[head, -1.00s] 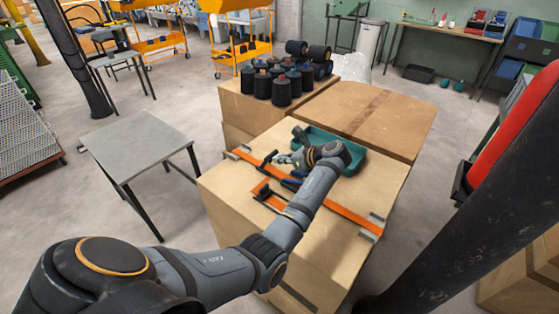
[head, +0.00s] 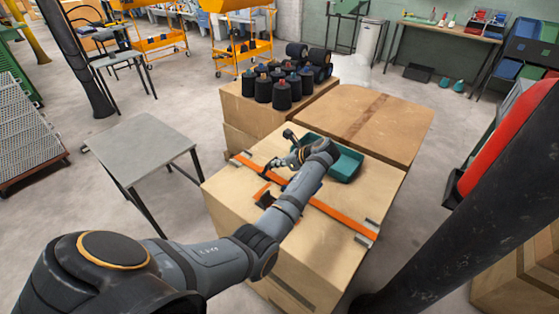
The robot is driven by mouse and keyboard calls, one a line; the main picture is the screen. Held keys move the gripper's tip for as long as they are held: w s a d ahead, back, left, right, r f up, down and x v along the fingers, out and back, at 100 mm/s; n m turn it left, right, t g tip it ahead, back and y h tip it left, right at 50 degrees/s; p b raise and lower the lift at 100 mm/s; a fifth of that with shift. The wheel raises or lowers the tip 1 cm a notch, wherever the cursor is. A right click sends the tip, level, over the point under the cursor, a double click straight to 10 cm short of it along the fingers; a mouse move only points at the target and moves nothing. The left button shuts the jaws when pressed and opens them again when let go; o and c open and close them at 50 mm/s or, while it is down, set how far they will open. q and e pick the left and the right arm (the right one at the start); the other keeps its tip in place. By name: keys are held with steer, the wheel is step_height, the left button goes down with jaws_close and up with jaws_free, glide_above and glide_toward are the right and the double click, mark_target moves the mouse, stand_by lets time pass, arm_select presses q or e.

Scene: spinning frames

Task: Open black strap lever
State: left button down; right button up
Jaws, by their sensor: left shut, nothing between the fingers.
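An orange strap (head: 341,217) runs across the top of a large cardboard box (head: 225,190). A black strap lever (head: 264,199) shows on the strap near the left-middle of the box top, partly hidden by my left arm. My left gripper (head: 272,166) is shut and empty, above the strap and close to the lever's far side. Whether it touches the strap or lever cannot be told. My right gripper is not in view.
A teal tray (head: 347,167) lies on the box behind my left wrist. Several dark spools (head: 282,92) stand on a box behind. A grey table (head: 143,145) stands at left. A dark column with a red part (head: 507,135) is at right.

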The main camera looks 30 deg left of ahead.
arm_select(q)
steer(key=shift+a+r+h+p, duration=0.65)
steer(key=shift+a+h+p, duration=0.3)
steer(key=shift+p, duration=1.55)
steer(key=shift+a+r+h+p, duration=0.7)
steer(key=shift+h+p, duration=0.35)
steer(key=shift+p, duration=1.45)
steer(key=shift+w+a+f+h+p, duration=0.1)
steer(key=shift+a+f+h+p, duration=0.15)
steer(key=shift+a+h, duration=0.7)
steer(key=shift+w+a+f+h+p, duration=0.15)
steer(key=shift+a+h+p, duration=0.15)
steer(key=shift+a+h, duration=0.6)
steer(key=shift+s+h, duration=0.1)
steer(key=shift+h, duration=0.25)
steer(key=shift+a+f+b, duration=0.15)
steer(key=shift+a+b, duration=0.15)
steer(key=shift+a, duration=0.3)
